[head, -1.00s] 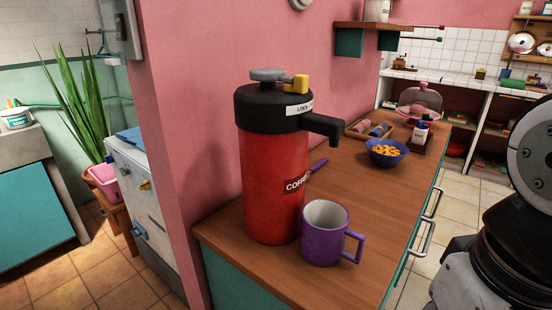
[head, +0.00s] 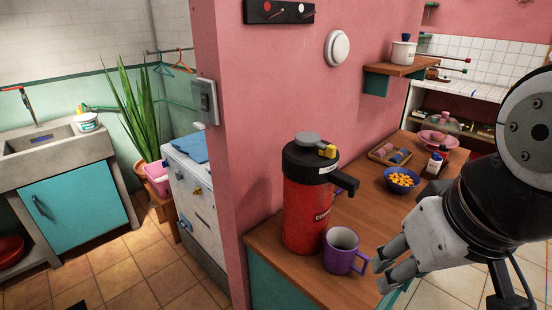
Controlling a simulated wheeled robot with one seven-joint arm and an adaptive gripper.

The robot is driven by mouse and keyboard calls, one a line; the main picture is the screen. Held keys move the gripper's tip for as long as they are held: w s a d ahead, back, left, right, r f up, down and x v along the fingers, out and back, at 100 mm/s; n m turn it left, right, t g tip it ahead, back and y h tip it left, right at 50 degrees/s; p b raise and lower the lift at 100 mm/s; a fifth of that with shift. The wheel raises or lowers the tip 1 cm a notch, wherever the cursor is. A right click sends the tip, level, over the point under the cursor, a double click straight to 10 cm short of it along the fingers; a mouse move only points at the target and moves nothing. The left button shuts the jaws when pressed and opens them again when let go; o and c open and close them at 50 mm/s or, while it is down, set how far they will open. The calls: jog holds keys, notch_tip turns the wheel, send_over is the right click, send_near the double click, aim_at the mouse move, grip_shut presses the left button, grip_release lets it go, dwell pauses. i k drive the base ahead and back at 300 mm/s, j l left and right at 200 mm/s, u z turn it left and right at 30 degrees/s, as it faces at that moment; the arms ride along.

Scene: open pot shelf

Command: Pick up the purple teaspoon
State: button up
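My gripper (head: 379,276) is in the head view at the lower right, just right of the purple mug. Its grey fingers look apart, with nothing between them. The purple teaspoon does not show clearly now. Earlier a thin purple handle showed on the counter just behind the red coffee dispenser (head: 308,215). That place is now mostly covered by the dispenser and its spout.
The purple mug (head: 342,252) stands in front of the dispenser on the wooden counter (head: 372,212). A blue bowl of orange food (head: 401,180), a wooden tray (head: 388,154) and condiment bottles (head: 437,160) stand farther back. The pink wall (head: 262,110) bounds the counter's left side.

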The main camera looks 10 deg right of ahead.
aim_at(339, 191)
jog(key=i+l+u, duration=0.15)
jog(key=l+u, duration=0.3)
jog(key=i+l+u, duration=0.1)
jog(key=l+u, duration=0.15)
jog(key=u, duration=0.15)
jog(key=l+u, duration=0.4)
jog(key=l, duration=2.55)
